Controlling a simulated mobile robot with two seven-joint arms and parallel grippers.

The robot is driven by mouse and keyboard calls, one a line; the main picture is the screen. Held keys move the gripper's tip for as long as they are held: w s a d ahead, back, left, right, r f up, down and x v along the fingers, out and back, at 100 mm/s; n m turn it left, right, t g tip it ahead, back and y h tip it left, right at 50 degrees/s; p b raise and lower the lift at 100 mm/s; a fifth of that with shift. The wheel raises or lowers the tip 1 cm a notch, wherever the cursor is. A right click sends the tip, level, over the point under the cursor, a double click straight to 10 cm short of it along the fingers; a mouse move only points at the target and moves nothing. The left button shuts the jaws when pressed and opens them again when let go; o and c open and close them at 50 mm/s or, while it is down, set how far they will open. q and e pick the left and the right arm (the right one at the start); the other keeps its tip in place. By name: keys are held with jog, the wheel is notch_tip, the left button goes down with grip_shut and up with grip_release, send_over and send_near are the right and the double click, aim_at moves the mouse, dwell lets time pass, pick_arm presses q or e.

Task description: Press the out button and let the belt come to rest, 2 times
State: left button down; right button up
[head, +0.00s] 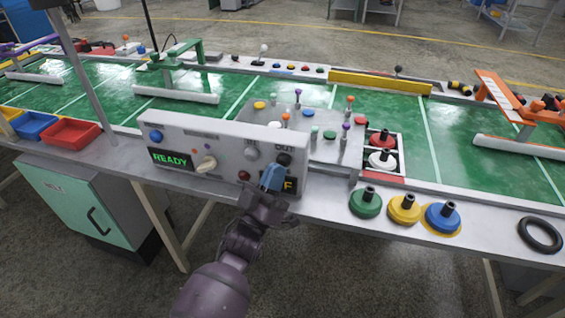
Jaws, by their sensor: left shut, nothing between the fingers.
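The control box (220,150) stands at the front edge of the green belt (330,98). Its out button (284,159) is a dark round knob under the OUT label at the right end. A green READY display (170,159) shows at the left end. An amber display (291,184) is mostly hidden by my left gripper (272,177); only its last letter, F, shows. My left gripper is shut and empty, its bluish fingers just below and left of the out button. I cannot tell whether they touch the box. My right gripper is not in view.
The box also carries a blue button (156,136), a cream selector knob (206,163) and a red button (244,175). Green, yellow and blue discs (404,209) and a black ring (540,235) lie to the right. Red and blue bins (72,133) stand left.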

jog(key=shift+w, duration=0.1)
pick_arm(q)
jog(key=s, duration=0.1)
jog(key=s+a+p, duration=0.1)
jog(key=s, duration=0.1)
jog(key=s+p, duration=0.1)
jog(key=s, duration=0.1)
jog(key=shift+a, duration=0.3)
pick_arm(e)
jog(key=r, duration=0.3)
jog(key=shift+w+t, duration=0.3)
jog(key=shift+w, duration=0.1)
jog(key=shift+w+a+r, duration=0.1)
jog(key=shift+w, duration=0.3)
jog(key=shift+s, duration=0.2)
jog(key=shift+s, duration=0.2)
pick_arm(q)
jog(key=shift+f, duration=0.1)
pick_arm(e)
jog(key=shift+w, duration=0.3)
